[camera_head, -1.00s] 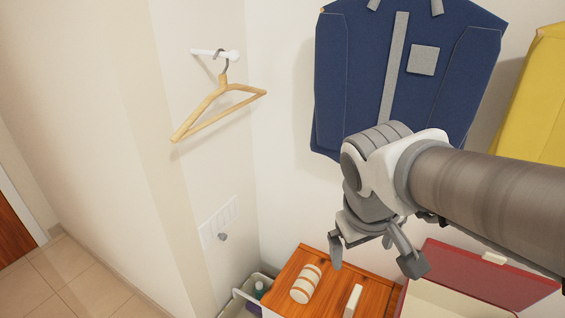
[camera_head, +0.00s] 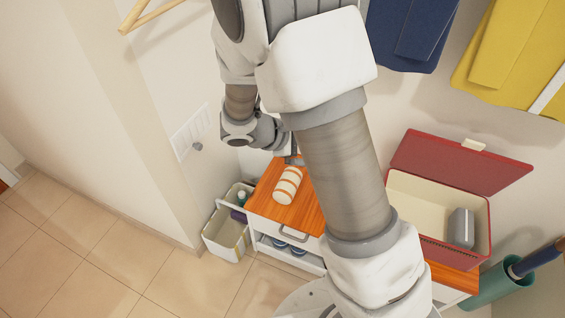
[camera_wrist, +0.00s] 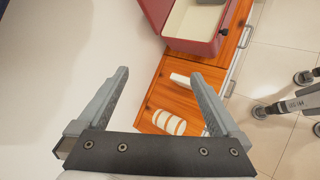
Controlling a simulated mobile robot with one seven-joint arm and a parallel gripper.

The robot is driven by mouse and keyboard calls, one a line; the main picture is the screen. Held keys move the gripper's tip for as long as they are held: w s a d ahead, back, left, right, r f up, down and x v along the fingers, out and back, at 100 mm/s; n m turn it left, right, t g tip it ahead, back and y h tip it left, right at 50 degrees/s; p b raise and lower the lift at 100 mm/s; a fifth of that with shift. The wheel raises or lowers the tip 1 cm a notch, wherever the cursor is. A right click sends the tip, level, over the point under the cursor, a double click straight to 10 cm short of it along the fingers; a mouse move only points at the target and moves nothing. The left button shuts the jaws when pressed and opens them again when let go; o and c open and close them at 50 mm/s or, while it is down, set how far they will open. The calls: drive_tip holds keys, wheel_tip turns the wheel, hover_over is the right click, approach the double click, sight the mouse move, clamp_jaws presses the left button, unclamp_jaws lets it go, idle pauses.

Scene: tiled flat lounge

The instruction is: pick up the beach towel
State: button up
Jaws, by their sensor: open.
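A rolled white towel with orange-tan stripes, which looks like the beach towel (camera_head: 288,185), lies on the wooden top of a low cabinet (camera_head: 268,205) in the head view. In the wrist view the rolled towel (camera_wrist: 168,122) shows between and beyond my fingers, nearer the right finger. My gripper (camera_wrist: 160,82) is open and empty, apart from the towel. In the head view my gripper (camera_head: 292,160) is partly hidden by my arm, just behind the towel. A small white block (camera_wrist: 181,79) lies on the wooden top near the towel.
An open red box (camera_head: 437,200) with a grey item inside stands on the cabinet's right. A pale bin (camera_head: 228,232) with bottles stands left. Blue (camera_head: 412,30) and yellow (camera_head: 515,55) items hang on the wall. Tiled floor (camera_head: 90,255) in front is clear.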

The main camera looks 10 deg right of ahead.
drive_tip(key=w+a+f+n+t+b, duration=0.1)
drive_tip(key=w+a+f+n+t, duration=0.15)
drive_tip(key=f, duration=0.35)
drive_tip(key=w+a+f+n+t+b, duration=0.1)
drive_tip(key=f+n, duration=0.2)
drive_tip(key=f, duration=0.2)
drive_tip(key=w+a+f+n+t+b, duration=0.1)
drive_tip(key=w+a+f+n+t, duration=0.15)
drive_tip(key=f, duration=0.35)
drive_tip(key=n+t+y+b, duration=0.2)
drive_tip(key=n+t+y, duration=0.1)
drive_tip(key=n, duration=0.6)
approach(283, 191)
drive_tip(key=b+x, duration=0.3)
drive_tip(key=x, duration=0.7)
drive_tip(key=shift+w, duration=0.1)
drive_tip(key=shift+b+x, duration=1.05)
drive_tip(key=shift+x, duration=1.95)
drive_tip(key=shift+c, duration=0.3)
drive_tip(key=shift+r, duration=0.1)
drive_tip(key=c, duration=1.2)
